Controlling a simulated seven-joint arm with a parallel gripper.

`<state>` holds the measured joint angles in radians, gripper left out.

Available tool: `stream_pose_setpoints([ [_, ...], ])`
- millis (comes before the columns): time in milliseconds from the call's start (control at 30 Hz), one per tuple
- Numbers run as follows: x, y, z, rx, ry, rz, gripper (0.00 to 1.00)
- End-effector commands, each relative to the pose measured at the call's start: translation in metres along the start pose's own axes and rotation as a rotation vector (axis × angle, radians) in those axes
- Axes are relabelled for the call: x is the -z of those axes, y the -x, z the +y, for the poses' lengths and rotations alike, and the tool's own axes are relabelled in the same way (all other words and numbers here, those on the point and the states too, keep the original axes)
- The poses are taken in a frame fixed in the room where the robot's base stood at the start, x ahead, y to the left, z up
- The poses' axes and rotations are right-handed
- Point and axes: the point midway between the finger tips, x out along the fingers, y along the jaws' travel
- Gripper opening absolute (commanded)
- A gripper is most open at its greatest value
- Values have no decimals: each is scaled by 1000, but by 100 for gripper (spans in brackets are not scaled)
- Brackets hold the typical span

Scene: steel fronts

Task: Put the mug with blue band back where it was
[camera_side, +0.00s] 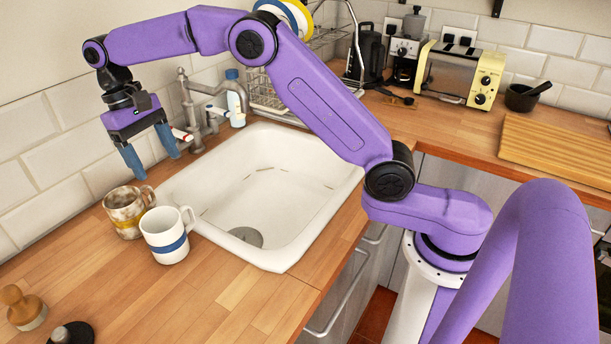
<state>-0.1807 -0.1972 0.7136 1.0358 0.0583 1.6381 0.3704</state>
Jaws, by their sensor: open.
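The mug with blue band (167,235) is white and stands upright on the wooden counter at the left front corner of the sink. A second mug, brownish and mottled with a yellow band (126,213), stands close behind it to the left; whether they touch I cannot tell. My gripper (150,161) is open and empty, pointing down above and behind the two mugs, apart from both.
The white sink (290,240) lies right of the mugs, with a grey tap (190,110) behind it. A wooden-knobbed tool (22,308) and a dark-based knob (72,334) stand at front left. The counter (215,295) in front of the mugs is clear.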

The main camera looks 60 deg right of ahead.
Motion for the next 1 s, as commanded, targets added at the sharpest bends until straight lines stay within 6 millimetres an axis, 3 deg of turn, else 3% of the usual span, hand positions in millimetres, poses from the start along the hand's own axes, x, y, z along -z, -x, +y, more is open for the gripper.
stream_pose_setpoints([
  [167, -19, 2, -4, -8, 68, 21, 74],
  [567, -125, -15, 7, -44, 403, 113, 74],
  [767, -185, -36, 29, -58, 578, 157, 74],
  [1000, -257, -70, 68, -72, 790, 207, 74],
])
